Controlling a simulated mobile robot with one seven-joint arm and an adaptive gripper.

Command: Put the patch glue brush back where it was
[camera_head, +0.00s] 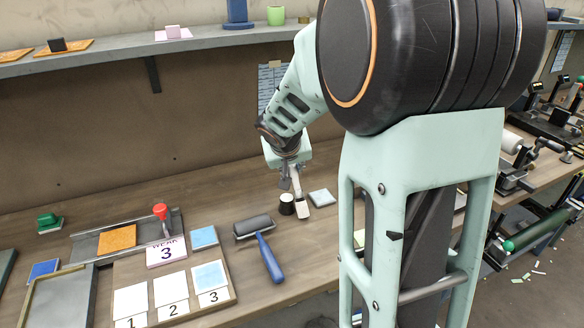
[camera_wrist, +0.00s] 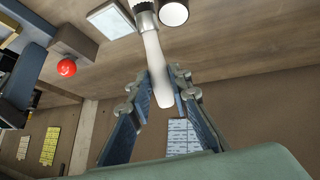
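The patch glue brush (camera_head: 297,185) has a long pale handle and shows near the middle of the head view, between the small dark pot and a pale square tile. In the wrist view the handle of the brush (camera_wrist: 155,62) runs between both fingertips, with its brush end at the top edge. The dark pot (camera_head: 287,205) with a white top stands right beside the brush. Whether the brush touches the bench is unclear.
A blue-handled roller (camera_head: 266,247) lies left of the pot. The pale tile (camera_head: 321,197) lies to the right. Numbered cards on a board (camera_head: 172,292), a tray with an orange pad (camera_head: 117,239) and a red-knobbed tool (camera_head: 161,213) fill the left. A shelf (camera_head: 120,50) runs above.

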